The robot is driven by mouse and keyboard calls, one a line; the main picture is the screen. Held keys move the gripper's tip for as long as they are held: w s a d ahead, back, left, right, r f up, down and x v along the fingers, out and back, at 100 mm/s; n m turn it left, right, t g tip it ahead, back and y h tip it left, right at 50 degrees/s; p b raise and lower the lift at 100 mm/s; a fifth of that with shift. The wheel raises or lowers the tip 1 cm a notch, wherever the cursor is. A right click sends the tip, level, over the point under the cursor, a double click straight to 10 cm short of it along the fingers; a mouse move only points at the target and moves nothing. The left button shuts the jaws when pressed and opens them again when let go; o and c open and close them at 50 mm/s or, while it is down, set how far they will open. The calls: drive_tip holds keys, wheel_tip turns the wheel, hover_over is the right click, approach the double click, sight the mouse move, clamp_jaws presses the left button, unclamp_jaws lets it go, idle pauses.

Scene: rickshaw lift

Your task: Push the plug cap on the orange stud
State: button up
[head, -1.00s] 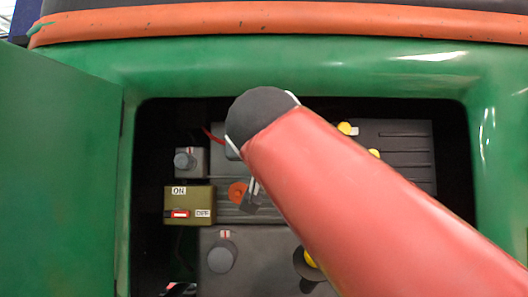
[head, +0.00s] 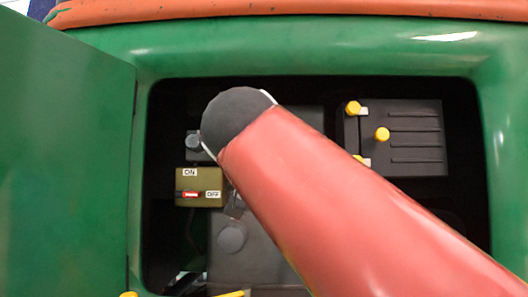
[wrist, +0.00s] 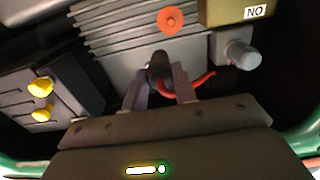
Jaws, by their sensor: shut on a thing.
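The orange stud (wrist: 171,20) shows in the wrist view as a round orange disc with a small centre, beside the ribbed grey casing. In the head view it is hidden behind my arm. My gripper (wrist: 159,82) is shut on the dark plug cap (wrist: 159,66), with a red cable running from it to the right. The cap is below the stud in the wrist picture, with a visible gap between them; the depth between them is hard to tell. In the head view only a little of my gripper (head: 235,205) shows beside the arm.
The olive ON/OFF switch box (head: 199,187) stands close to the stud, also in the wrist view (wrist: 232,11). A grey capped post (wrist: 240,54) is right of the plug. A black battery (head: 405,140) with yellow caps stands at right. The green opening's frame (head: 310,60) surrounds the compartment.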

drive_tip(key=shift+s+a+f+b, duration=0.25)
drive_tip(key=shift+a+f+b, duration=0.45)
drive_tip(key=shift+f, duration=0.25)
drive_tip(key=shift+s+a+f+b, duration=0.2)
drive_tip(key=shift+a+f+b, duration=0.5)
drive_tip(key=shift+f, duration=0.2)
drive_tip(key=w+p, duration=0.2)
drive_tip(key=w, duration=0.5)
drive_tip(key=shift+d, duration=0.15)
idle(4.1)
drive_tip(key=o, duration=1)
drive_tip(key=shift+c, duration=0.7)
